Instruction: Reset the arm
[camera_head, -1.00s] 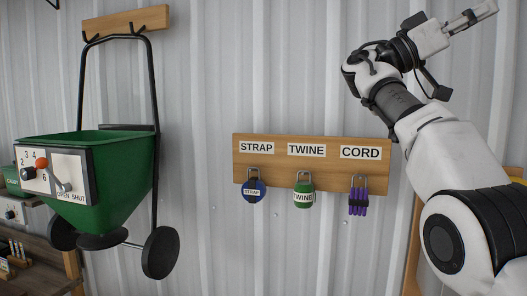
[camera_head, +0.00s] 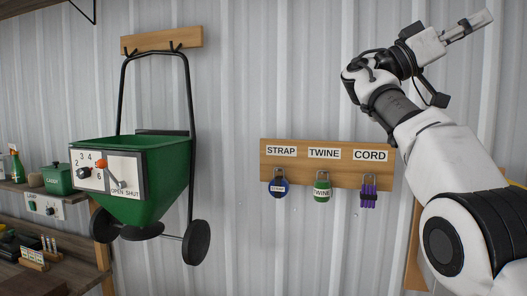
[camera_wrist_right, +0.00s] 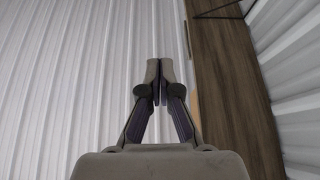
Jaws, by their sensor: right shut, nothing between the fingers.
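My right arm comes in from the right in the head view, raised and folded in front of the wall. My right gripper (camera_head: 468,27) is at the top right, pointing up and to the right, clear of everything. In the right wrist view its fingers (camera_wrist_right: 159,82) are closed together with nothing between them. My left gripper is in neither view.
A green spreader (camera_head: 148,177) hangs from a wooden wall rail (camera_head: 160,39) at left. Shelves (camera_head: 45,270) stand at far left.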

